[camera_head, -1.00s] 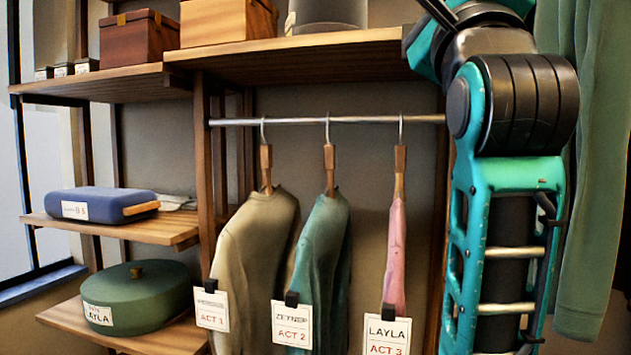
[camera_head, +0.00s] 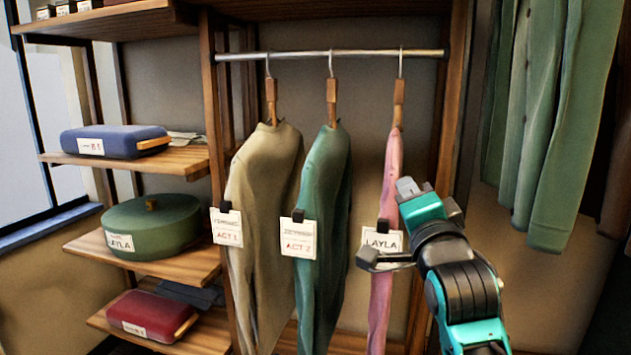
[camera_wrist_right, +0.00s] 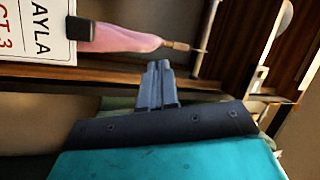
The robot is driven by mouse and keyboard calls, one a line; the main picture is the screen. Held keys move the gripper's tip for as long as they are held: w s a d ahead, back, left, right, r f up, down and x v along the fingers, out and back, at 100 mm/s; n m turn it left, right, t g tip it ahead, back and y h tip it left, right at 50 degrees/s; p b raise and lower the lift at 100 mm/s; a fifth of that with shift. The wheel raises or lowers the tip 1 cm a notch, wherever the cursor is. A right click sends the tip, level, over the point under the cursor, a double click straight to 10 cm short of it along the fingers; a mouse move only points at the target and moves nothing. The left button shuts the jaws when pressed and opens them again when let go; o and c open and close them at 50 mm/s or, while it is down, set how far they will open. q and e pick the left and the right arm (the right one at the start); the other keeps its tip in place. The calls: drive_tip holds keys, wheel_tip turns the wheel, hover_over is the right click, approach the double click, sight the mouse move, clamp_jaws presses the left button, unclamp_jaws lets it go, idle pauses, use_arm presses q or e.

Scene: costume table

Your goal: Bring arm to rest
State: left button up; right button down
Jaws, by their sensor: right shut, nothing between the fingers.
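My right gripper (camera_head: 406,187) is in front of the costume rail, beside the upper part of the pink garment (camera_head: 382,290). Its grey fingers are together with nothing between them; they also show shut in the right wrist view (camera_wrist_right: 157,85). The pink garment hangs apart on its own hanger, its LAYLA tag (camera_head: 382,241) partly covered by my wrist. In the right wrist view the pink garment (camera_wrist_right: 130,40) lies beyond the fingers. My left gripper is not in view.
A tan garment (camera_head: 262,210) and a teal garment (camera_head: 322,220) hang from the metal rail (camera_head: 300,56). Left shelves hold a blue case (camera_head: 115,142), a green round box (camera_head: 155,228) and a red case (camera_head: 150,315). Green clothes (camera_head: 555,120) hang at right.

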drive_tip(key=s+d+f+n+g, duration=0.15)
drive_tip(key=s+f+n, duration=0.25)
drive_tip(key=f, duration=0.9)
drive_tip(key=s+f+n+g, duration=0.3)
drive_tip(key=f, duration=1)
drive_tip(key=s+d+f+n+g+y, duration=0.1)
drive_tip(key=s+f+n+g, duration=0.4)
drive_tip(key=s+f, duration=1.4)
drive_tip(key=n, duration=0.3)
drive_tip(key=shift+s+d, duration=0.3)
drive_tip(key=shift+d, duration=0.1)
